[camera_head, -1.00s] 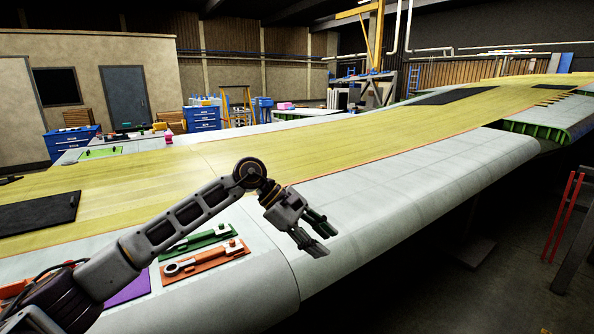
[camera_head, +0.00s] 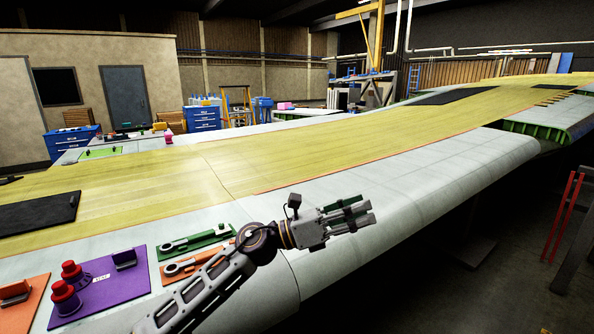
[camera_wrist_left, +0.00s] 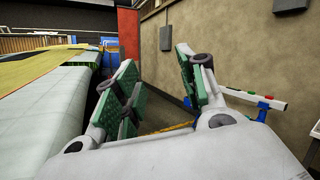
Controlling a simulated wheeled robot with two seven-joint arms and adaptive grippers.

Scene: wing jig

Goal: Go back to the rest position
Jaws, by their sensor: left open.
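My left gripper (camera_head: 350,213) is above the pale front edge of the wing, with its fingers pointing right. In the left wrist view its two green-padded fingers (camera_wrist_left: 160,95) stand apart with nothing between them. My left arm comes in from the bottom and partly covers an orange tray (camera_head: 172,275) with a wrench. My right gripper is not in view.
The wing (camera_head: 420,170) fills the middle, with a yellow top. A green tray (camera_head: 210,236) and a purple tray (camera_head: 128,290) with red-capped items (camera_head: 66,298) lie on the near left. Red posts (camera_head: 562,215) stand on the floor at right.

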